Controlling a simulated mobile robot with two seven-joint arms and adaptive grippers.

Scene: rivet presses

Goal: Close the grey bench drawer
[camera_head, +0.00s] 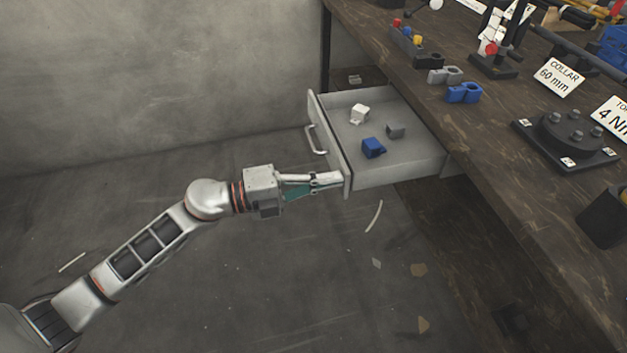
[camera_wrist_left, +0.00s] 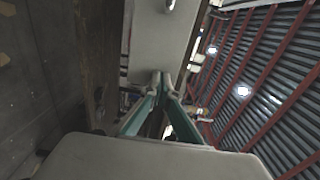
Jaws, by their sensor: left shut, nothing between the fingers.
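The grey bench drawer (camera_head: 400,172) is pulled out to the left from under the bench top in the head view. Its front panel (camera_head: 329,142) carries a bar handle (camera_head: 316,140). A white block, a blue block and a grey block lie inside it. My left gripper (camera_head: 338,180) is shut and empty, with its fingertips at the near end of the front panel, below the handle; I cannot tell whether they touch. In the left wrist view the shut fingertips (camera_wrist_left: 163,78) overlap the lower part of the pale drawer front (camera_wrist_left: 160,45). My right gripper is not in view.
The wooden bench top (camera_head: 440,110) bears blue and grey clamp pieces, a black fixture (camera_head: 565,140) and label cards (camera_head: 560,77). A grey wall (camera_head: 150,70) stands behind. The floor left of the drawer is free apart from small scraps.

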